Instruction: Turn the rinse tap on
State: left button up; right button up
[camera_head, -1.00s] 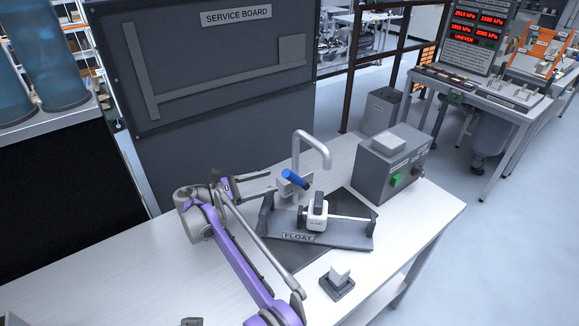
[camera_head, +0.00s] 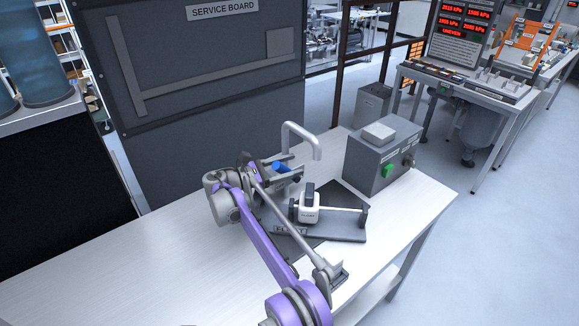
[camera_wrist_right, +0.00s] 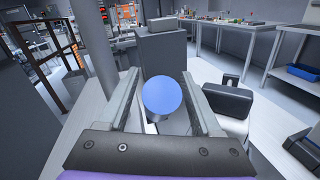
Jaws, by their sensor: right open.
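The rinse tap has a grey curved spout (camera_head: 302,135) and a blue lever (camera_head: 281,168), at the back of the white bench. In the right wrist view the round blue end of the lever (camera_wrist_right: 162,97) lies between my fingers. My right gripper (camera_head: 290,167) is open, with one finger on each side of the lever; it also shows in the right wrist view (camera_wrist_right: 161,78). I see gaps beside the lever, and the jaws are not closed on it. The tap's base is mostly hidden. My left gripper is not in view.
The float stand (camera_head: 340,232) with its white float (camera_head: 308,212) is just in front of the tap. A grey box with a green button (camera_head: 387,171) stands to its right. The dark service board (camera_head: 205,90) rises behind. The bench's left part is clear.

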grip_shut()
dwell(1.4)
